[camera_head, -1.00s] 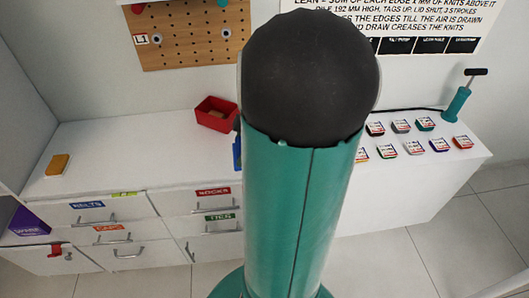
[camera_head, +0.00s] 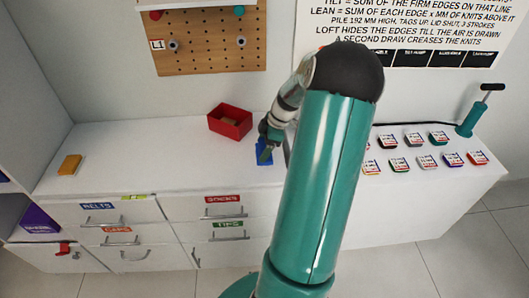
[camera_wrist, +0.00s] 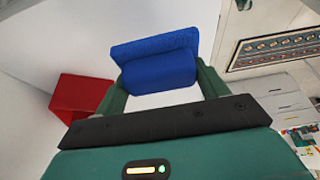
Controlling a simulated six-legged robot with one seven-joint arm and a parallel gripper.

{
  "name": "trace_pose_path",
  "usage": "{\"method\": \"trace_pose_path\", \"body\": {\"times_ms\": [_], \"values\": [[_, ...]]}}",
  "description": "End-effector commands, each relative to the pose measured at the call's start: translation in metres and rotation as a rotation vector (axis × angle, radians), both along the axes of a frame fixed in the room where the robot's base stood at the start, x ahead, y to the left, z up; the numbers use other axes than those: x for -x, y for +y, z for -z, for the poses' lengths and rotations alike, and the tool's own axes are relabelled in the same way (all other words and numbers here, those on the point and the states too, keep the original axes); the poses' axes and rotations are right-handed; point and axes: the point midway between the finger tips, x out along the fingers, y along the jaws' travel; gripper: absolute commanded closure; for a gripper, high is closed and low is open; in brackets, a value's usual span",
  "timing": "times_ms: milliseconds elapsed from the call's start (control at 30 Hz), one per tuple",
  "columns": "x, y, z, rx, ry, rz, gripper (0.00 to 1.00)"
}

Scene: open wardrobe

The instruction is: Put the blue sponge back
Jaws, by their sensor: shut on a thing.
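The blue sponge (camera_head: 263,152) is at my gripper (camera_head: 270,143), over the white counter just right of the red box (camera_head: 230,121). My gripper is partly hidden behind my own arm in the head view. In the wrist view the blue sponge (camera_wrist: 155,58) sits tilted between the two green fingers of my gripper (camera_wrist: 160,80), which are shut on it. I cannot tell whether the sponge touches the counter. The red box (camera_wrist: 82,97) also shows at the left of the wrist view. Something small and tan lies inside it in the head view.
A yellow-orange block (camera_head: 70,164) lies at the counter's left. Labelled drawers (camera_head: 110,222) are below. Several small labelled pieces (camera_head: 413,138) and a green pump (camera_head: 470,115) stand at the right. A pegboard (camera_head: 205,40) hangs behind. The counter (camera_head: 145,150) between block and box is clear.

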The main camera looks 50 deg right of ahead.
Motion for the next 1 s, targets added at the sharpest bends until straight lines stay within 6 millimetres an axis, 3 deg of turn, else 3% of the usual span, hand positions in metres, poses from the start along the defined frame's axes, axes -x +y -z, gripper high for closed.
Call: {"method": "trace_pose_path", "body": {"times_ms": [333,733,767,833,1000], "values": [[-0.002,-0.007,0.037,-0.003,0.002,0.001,0.46],[-0.002,-0.007,0.042,0.000,0.001,0.001,0.46],[-0.002,-0.007,0.042,0.000,0.001,0.001,0.22],[-0.002,-0.007,0.042,0.000,0.001,0.001,0.08],[-0.002,-0.007,0.042,0.000,0.001,0.001,0.06]]}}
